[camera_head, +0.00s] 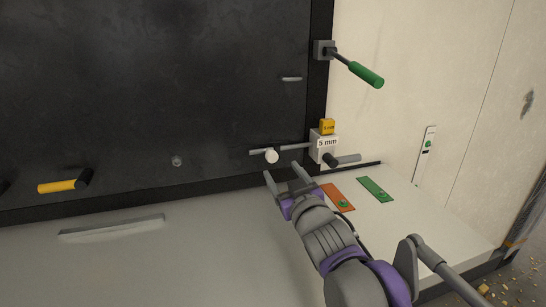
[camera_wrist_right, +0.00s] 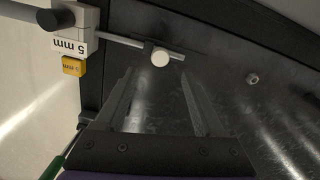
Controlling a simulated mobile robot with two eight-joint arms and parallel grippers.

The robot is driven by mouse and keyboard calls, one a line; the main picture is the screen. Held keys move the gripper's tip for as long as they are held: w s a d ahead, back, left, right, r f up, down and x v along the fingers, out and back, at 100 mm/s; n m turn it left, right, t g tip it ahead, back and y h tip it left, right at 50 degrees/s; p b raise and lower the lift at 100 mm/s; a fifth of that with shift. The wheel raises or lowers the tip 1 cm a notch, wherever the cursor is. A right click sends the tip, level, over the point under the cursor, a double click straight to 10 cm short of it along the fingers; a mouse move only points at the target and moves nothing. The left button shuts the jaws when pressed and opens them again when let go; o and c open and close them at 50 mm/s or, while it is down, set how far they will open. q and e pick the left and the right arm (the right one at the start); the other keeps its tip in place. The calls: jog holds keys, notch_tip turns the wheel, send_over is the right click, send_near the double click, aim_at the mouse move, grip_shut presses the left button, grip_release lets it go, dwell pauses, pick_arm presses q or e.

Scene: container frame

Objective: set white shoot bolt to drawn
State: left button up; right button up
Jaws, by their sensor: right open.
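The white shoot bolt shows as a round white knob (camera_head: 271,156) on a grey rod at the lower right of the dark panel. The rod runs right toward the grey block marked "5 mm" (camera_head: 327,143); I cannot tell how far it enters the block. In the right wrist view the white knob (camera_wrist_right: 160,56) lies just beyond the fingertips, roughly centred between them. My right gripper (camera_head: 282,171) is open and empty, just below the knob in the head view, with a finger to either side. My left gripper is not in view.
A green-handled lever (camera_head: 366,74) is at the upper right. A yellow handle (camera_head: 58,186) is on the panel's left. A yellow block (camera_head: 327,126) sits on the grey block. Orange (camera_head: 337,195) and green (camera_head: 375,189) plates lie on the pale ledge.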

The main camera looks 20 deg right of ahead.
aim_at(273, 158)
jog(key=w, duration=0.7)
jog(key=shift+w+a+p, duration=0.1)
jog(key=shift+w+p, duration=0.25)
jog(key=shift+c, duration=0.2)
grip_shut()
dwell(0.9)
